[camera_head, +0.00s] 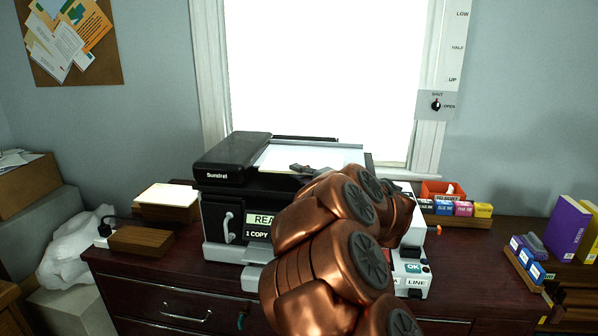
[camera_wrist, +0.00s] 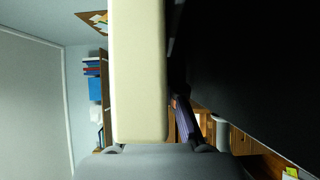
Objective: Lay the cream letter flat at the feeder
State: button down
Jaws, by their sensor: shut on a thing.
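In the wrist view a pale cream slab-like piece (camera_wrist: 140,70), which I take to be the cream letter, runs from the top edge down to my gripper (camera_wrist: 158,149). My gripper is shut on its near end. In the head view my gripper (camera_head: 303,168) is over the black printer's top, at the front of a pale flat sheet (camera_head: 292,156). I cannot tell whether that sheet is the letter or part of the printer's feeder (camera_head: 235,160). My copper arm hides much of the printer's front and right side.
An OK-button panel (camera_head: 411,270), an orange bin (camera_head: 443,189) and several coloured boxes (camera_head: 463,208) stand right. The desktop front right (camera_head: 470,260) is clear.

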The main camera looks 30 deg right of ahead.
jog(key=c, duration=1.2)
grip_release()
jog(key=shift+f, duration=0.2)
jog(key=s+a+b, duration=0.2)
jog(key=s+a, duration=0.3)
dwell(0.9)
notch_tip(320, 180, up, 6)
jog(key=p, duration=0.4)
jog(key=shift+p, duration=0.35)
jog(key=shift+d+r, duration=0.1)
dwell(0.5)
